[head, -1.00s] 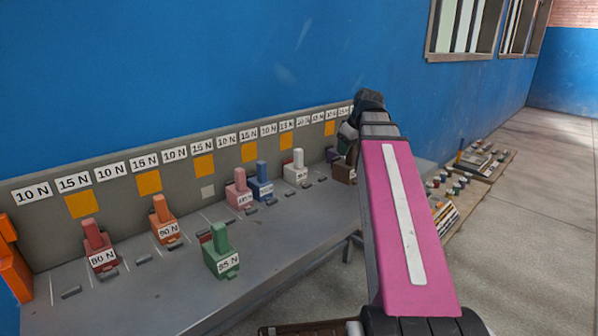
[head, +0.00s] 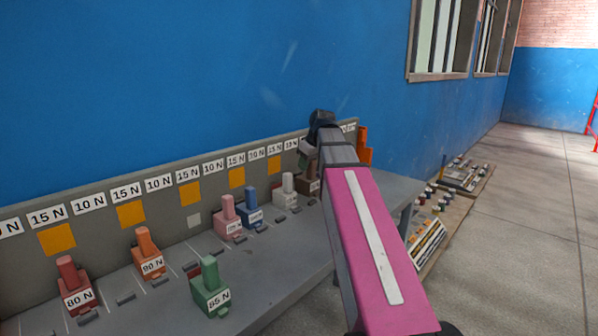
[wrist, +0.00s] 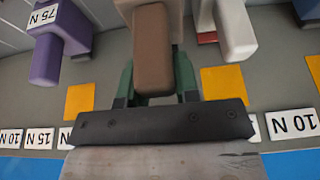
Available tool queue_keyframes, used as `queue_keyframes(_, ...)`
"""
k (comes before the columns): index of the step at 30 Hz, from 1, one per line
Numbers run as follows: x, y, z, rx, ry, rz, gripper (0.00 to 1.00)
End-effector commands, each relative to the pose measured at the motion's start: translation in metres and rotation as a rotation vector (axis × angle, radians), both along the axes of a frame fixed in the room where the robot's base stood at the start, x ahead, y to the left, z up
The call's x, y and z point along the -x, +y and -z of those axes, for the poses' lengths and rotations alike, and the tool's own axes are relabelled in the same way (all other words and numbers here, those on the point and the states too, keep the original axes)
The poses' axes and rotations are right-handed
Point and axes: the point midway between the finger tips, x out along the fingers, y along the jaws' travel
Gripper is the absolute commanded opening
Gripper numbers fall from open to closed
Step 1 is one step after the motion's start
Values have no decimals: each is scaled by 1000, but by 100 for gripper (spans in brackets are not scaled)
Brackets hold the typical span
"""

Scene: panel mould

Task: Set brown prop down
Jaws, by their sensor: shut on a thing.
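The brown prop (wrist: 153,62) is between the green-padded fingers of my gripper (wrist: 155,84) in the wrist view, and the gripper is shut on its post. In the head view the brown prop (head: 313,184) shows partly behind my arm, low over the far part of the grey bench (head: 262,262). I cannot tell whether its base touches the bench. My gripper (head: 309,157) is largely hidden there by my own arm.
A white prop (wrist: 236,28) and a purple 75 N prop (wrist: 45,58) stand on either side. Pink (head: 228,217), blue (head: 252,208), green (head: 210,287), orange (head: 147,254) and red (head: 73,287) props stand along the bench. The labelled back panel (head: 110,232) rises behind.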

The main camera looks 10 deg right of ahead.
Motion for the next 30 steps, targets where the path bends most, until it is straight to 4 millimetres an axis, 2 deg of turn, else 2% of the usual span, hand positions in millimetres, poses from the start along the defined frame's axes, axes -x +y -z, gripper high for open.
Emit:
queue_keyframes(1, -12, 7, -1, 0, 0, -2, 0)
queue_keyframes(3, -21, 13, -1, 0, 0, -2, 0)
queue_keyframes(7, -30, 21, 0, -1, 1, 0, 0)
queue_keyframes(13, -31, 23, 7, -1, 1, 0, 0)
queue_keyframes(21, -31, 23, 35, -1, 1, 0, 0)
queue_keyframes(30, -31, 23, 36, -1, 1, 0, 0)
